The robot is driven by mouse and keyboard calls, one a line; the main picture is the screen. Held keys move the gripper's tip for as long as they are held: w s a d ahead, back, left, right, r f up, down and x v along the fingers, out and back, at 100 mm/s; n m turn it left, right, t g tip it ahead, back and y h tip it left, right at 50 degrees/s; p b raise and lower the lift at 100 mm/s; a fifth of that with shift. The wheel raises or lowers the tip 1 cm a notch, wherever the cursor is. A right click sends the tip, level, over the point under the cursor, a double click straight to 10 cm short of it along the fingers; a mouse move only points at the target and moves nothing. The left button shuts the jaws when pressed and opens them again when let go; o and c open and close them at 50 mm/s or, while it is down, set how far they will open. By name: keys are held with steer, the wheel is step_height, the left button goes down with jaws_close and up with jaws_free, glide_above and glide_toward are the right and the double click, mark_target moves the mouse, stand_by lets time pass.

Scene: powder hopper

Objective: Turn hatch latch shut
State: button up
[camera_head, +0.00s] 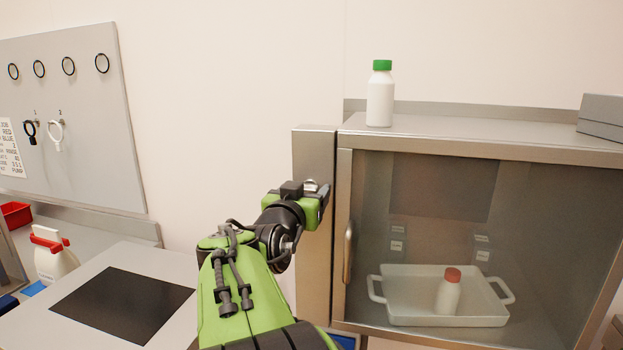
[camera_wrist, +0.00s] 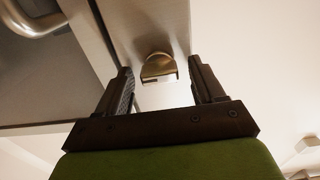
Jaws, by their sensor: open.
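The hatch latch (camera_wrist: 159,67) is a rounded metal knob on a steel post (camera_head: 314,260) at the left side of a glass-fronted cabinet. In the head view the latch (camera_head: 311,185) is mostly hidden by my gripper (camera_head: 321,192). In the wrist view my gripper (camera_wrist: 161,66) is open, with one finger on each side of the latch and visible gaps to it. I cannot tell how deep the latch sits between the fingers. The hatch door (camera_head: 440,240) is a glass panel with a metal handle (camera_head: 348,252) and looks closed.
A white bottle with a green cap (camera_head: 380,95) stands on the cabinet top, near a grey box (camera_head: 602,117). Behind the glass, a white tray (camera_head: 390,311) holds a red-capped bottle (camera_head: 449,294).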

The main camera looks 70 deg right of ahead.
steer(key=shift+d, duration=0.2)
steer(key=shift+a+r, duration=0.15)
steer(key=shift+a, duration=0.2)
steer(key=shift+c, duration=0.5)
steer(key=shift+d, duration=0.15)
steer(key=c, duration=1)
steer(key=shift+o, duration=0.2)
